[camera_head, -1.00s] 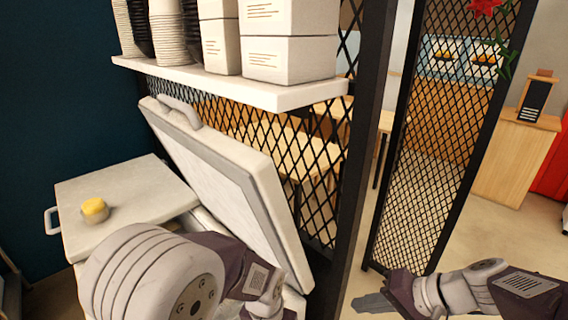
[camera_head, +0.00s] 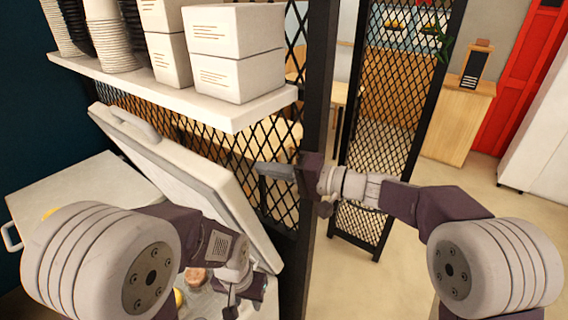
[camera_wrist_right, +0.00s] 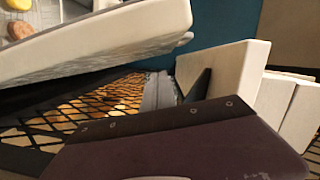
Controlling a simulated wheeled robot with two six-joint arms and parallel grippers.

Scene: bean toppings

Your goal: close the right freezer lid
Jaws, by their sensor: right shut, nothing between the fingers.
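The right freezer lid (camera_head: 190,178) is a thick white panel with a grey handle. It stands raised and tilted, leaning back toward the mesh partition. It also shows in the right wrist view (camera_wrist_right: 110,42), at upper left. My right gripper (camera_head: 264,170) is shut and empty, to the right of the lid near the mesh and post. Contact with the lid cannot be told. My left gripper (camera_head: 232,304) is low over the open freezer compartment, in front of the lid; its jaws are too small and partly hidden to judge.
The left freezer lid (camera_head: 75,190) lies flat. A white shelf (camera_head: 190,98) with cups and boxes (camera_head: 232,45) hangs above the raised lid. A black mesh partition (camera_head: 265,140) and its post (camera_head: 312,120) stand behind and beside it. Open floor lies at right.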

